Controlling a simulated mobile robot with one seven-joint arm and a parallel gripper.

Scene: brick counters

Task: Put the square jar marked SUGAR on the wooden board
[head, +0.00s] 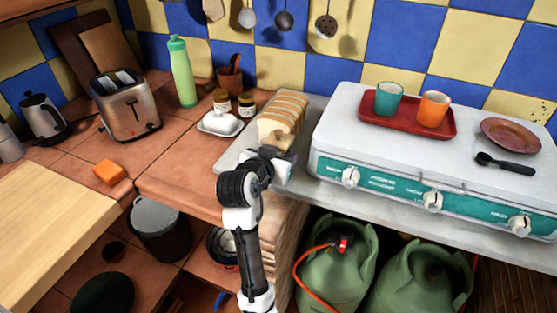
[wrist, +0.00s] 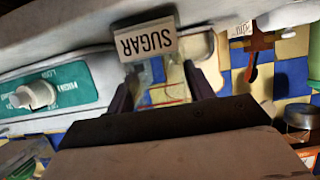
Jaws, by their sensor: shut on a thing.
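My gripper (head: 278,165) is in front of the bread at the left end of the stove. In the wrist view my gripper (wrist: 160,80) has its fingers on either side of the jar marked SUGAR (wrist: 147,42), whose label reads upside down, and is shut on it. The jar's body is hard to make out there. In the head view my gripper and arm mostly hide the jar. A pale wooden surface (head: 45,230) lies at the lower left. Wooden boards (head: 110,55) lean at the back left; I cannot tell which is the task's board.
Sliced bread (head: 282,118) lies just beyond my gripper. The stove (head: 335,140) holds a red tray (head: 410,118) with two cups. A white dish (head: 220,124), an orange sponge (head: 108,171) and a toaster (head: 126,104) stand left. The pale wooden surface is bare where visible.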

